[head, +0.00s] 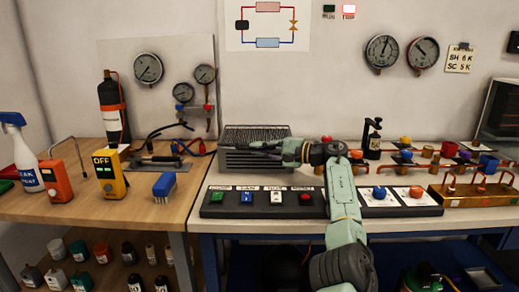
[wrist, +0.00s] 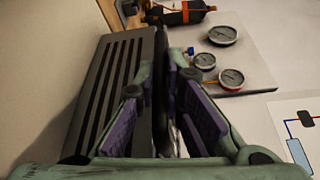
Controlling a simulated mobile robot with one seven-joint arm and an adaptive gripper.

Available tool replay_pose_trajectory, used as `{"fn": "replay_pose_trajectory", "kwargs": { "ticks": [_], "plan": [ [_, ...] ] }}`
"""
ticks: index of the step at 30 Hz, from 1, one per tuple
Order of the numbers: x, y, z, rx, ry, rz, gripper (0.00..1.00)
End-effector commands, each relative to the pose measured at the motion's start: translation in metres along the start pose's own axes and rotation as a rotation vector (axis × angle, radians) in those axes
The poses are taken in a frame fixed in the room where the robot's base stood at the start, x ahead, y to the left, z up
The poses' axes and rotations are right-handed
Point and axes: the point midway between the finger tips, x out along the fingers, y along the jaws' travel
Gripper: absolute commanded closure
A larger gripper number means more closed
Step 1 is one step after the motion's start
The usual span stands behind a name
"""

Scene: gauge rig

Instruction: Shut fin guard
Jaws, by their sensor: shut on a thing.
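The fin guard (head: 257,131) is a dark slatted grille at the top of a grey finned box (head: 238,162) on the bench, left of centre in the head view. My gripper (head: 262,151) reaches in from the right, across the front of the box. In the wrist view, a dark upright edge (wrist: 161,45) stands between the two fingers of my gripper (wrist: 160,85), and my gripper is shut on it. It appears to be the guard's edge. A grey slatted face (wrist: 108,85) lies to the left of the fingers. The guard's angle and hinge are unclear.
A button panel (head: 318,203) lies in front of the box. Gauges (head: 148,68) hang behind. The wooden bench (head: 120,205) at left holds a yellow meter (head: 108,175) and a blue brush (head: 164,185).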

Motion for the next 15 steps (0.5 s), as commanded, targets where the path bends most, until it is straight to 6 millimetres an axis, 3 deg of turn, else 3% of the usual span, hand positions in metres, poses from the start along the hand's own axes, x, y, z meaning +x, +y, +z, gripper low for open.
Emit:
{"fn": "replay_pose_trajectory", "kwargs": {
  "ticks": [1, 2, 5, 15],
  "plan": [
    [0.0003, 0.0048, 0.0003, 0.003, -0.004, 0.008, 1.00],
    [0.0003, 0.0049, 0.0002, 0.003, -0.004, 0.008, 0.89],
    [0.0004, 0.0050, -0.0001, 0.003, -0.003, 0.008, 0.82],
    [-0.0038, 0.0029, -0.0006, 0.002, 0.000, 0.004, 0.82]
  ]
}}
